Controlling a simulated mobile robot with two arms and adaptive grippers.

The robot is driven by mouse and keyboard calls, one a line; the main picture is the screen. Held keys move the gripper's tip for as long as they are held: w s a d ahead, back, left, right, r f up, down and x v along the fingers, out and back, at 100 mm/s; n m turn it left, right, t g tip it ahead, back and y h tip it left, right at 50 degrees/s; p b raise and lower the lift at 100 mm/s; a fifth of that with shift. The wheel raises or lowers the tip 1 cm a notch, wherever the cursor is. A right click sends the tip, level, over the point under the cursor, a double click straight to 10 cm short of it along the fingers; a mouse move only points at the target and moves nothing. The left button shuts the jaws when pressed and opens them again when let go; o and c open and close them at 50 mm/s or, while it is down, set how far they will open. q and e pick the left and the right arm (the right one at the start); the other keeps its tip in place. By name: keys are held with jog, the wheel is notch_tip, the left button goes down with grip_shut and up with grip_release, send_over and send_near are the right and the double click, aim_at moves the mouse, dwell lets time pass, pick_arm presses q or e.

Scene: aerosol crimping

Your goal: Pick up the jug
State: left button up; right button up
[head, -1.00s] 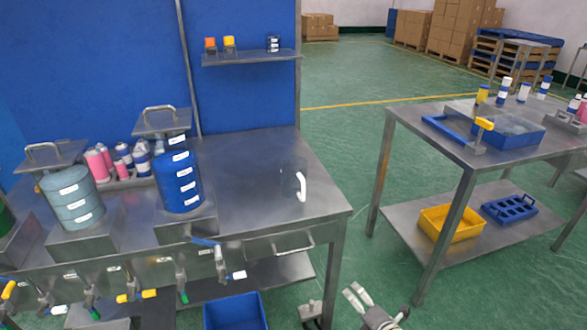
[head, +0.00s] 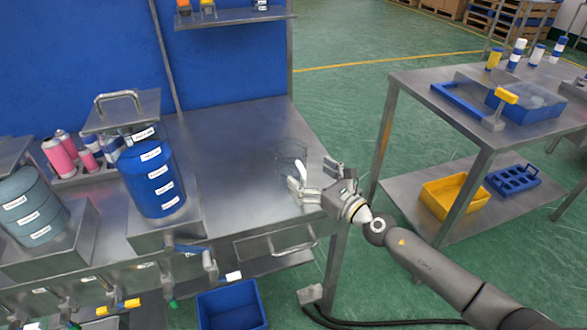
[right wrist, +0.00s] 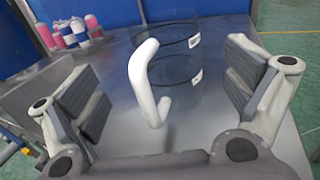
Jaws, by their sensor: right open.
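The jug (head: 291,158) is a clear, see-through vessel with a white handle. It stands upright on the steel bench (head: 226,135) near its right edge. In the right wrist view the jug's white handle (right wrist: 146,82) points at the camera, with the clear body (right wrist: 180,48) behind it. My right gripper (head: 316,180) is open at the jug's front right side. In the right wrist view its two finger pads (right wrist: 160,92) stand wide apart on either side of the handle, with no contact visible. My left gripper is not in view.
A blue drum (head: 152,180) and a grey-green drum (head: 32,212) stand on the bench's left part, with taps below. Pink and blue cans (head: 62,158) are behind. A second steel table (head: 450,100) stands at the right. The bench left of the jug is clear.

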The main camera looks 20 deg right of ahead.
aim_at(297, 160)
jog(key=shift+w+a, duration=0.2)
jog(key=shift+w, duration=0.45)
jog(key=x, duration=0.4)
jog(key=shift+w+d+r, duration=0.1)
jog(key=shift+d+r, duration=0.1)
jog(key=shift+d, duration=0.1)
jog(key=shift+w+a, duration=0.2)
jog(key=shift+w, duration=0.3)
jog(key=shift+c, duration=0.5)
jog(key=c, duration=1)
